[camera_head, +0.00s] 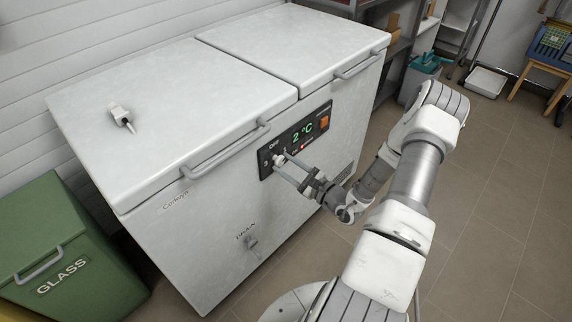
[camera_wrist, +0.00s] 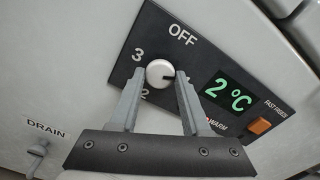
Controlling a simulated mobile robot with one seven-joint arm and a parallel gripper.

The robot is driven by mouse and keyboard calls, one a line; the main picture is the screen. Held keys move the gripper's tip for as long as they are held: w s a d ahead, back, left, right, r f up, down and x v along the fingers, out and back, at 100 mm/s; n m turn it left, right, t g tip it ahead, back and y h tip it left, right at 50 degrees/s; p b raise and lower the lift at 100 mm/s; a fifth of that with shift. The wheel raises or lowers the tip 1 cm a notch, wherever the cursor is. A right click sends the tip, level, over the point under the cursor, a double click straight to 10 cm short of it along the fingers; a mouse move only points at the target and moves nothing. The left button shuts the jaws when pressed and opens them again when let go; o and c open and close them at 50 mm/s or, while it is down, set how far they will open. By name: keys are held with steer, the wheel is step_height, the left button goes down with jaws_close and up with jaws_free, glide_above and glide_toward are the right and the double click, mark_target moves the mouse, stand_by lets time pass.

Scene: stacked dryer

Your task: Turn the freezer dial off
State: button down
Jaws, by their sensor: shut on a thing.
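The white chest freezer (camera_head: 170,100) has a black control panel (camera_head: 315,125) on its front. In the wrist view, the round white dial (camera_wrist: 159,72) sits at the left of the panel, with OFF printed above it to the right and 3 and 2 at its left. A dark mark on the dial points to the right. My gripper (camera_wrist: 160,75) is shut on the dial, one finger on each side. In the head view, my gripper (camera_head: 281,162) reaches the panel's left end and partly hides the dial. The display (camera_wrist: 228,97) reads 2 °C in green.
An orange FAST FREEZE switch (camera_wrist: 259,126) is at the panel's right. Below the panel is a DRAIN knob (camera_head: 251,242). Lid handles (camera_head: 228,150) stick out above. A green GLASS bin (camera_head: 70,250) stands at the left.

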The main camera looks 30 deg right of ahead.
steer(key=n, duration=0.6)
steer(key=shift+d+f+b, duration=0.1)
steer(key=shift+b, duration=0.3)
steer(key=n+b, duration=0.1)
steer(key=n, duration=0.3)
steer(key=shift+n+b, duration=0.75)
steer(key=shift+n, duration=0.55)
steer(key=shift+d, duration=0.1)
steer(key=shift+c, duration=2)
jaws_free()
steer(key=p+v, duration=0.3)
steer(key=v, duration=1.4)
steer(key=shift+s+r, duration=0.2)
